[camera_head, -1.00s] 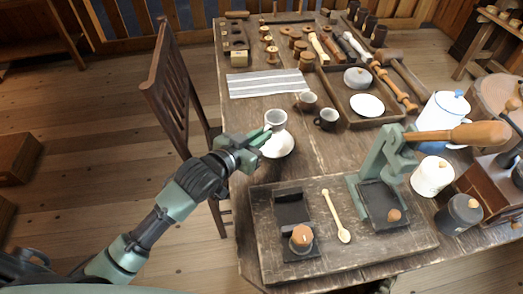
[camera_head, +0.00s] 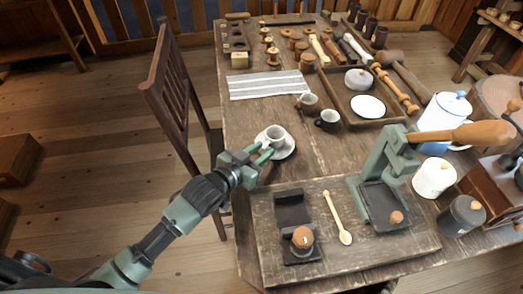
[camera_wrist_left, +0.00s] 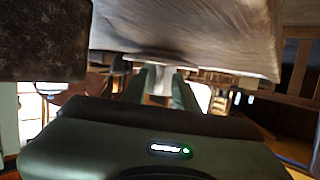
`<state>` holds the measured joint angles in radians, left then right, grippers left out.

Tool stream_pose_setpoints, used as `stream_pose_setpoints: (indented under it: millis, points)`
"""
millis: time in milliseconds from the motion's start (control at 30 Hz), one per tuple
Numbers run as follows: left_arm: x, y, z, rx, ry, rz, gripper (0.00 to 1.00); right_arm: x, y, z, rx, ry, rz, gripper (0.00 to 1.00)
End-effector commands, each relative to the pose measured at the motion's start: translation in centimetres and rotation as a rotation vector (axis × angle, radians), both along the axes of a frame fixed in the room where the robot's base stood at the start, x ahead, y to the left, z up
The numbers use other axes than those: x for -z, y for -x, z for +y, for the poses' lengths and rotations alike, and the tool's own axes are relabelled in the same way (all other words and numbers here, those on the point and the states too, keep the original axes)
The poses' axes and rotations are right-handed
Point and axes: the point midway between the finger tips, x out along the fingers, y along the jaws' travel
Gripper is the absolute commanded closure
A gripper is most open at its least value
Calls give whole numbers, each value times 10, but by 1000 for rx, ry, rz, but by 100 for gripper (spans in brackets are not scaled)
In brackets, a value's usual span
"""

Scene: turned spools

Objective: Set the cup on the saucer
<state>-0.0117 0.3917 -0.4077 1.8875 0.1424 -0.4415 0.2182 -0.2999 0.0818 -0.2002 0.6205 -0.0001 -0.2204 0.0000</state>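The white cup (camera_head: 274,134) stands upright on the white saucer (camera_head: 288,149) near the table's left edge, in the head view. It looks a little toward the saucer's left and far side. My left gripper (camera_head: 261,153) is just in front of the cup, with its two green fingers apart and nothing held between them. In the left wrist view the fingers (camera_wrist_left: 160,90) are spread, with a pale shape between them that looks like the cup (camera_wrist_left: 161,79). Whether a fingertip touches the saucer is unclear. My right gripper is not in view.
A wooden board (camera_head: 345,267) with a spoon and a green press (camera_head: 386,165) lies in front. A tray (camera_head: 345,109) holds a white plate. A chair (camera_head: 178,95) stands at left.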

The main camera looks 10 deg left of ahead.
Motion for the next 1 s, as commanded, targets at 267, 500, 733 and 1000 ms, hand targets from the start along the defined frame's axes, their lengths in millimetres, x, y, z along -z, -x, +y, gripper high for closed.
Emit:
stream_pose_setpoints:
  millis: [267, 500, 733, 1000]
  points:
    - [0, 0, 0, 0, 0, 0, 68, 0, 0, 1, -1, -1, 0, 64]
    - [-8, 17, 7, 1, 0, 1, 68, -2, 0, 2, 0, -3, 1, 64]
    - [-22, 62, 25, 1, -2, 3, 68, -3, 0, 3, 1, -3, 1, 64]
    - [-36, 99, 41, -1, 0, 2, 68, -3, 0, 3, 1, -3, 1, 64]
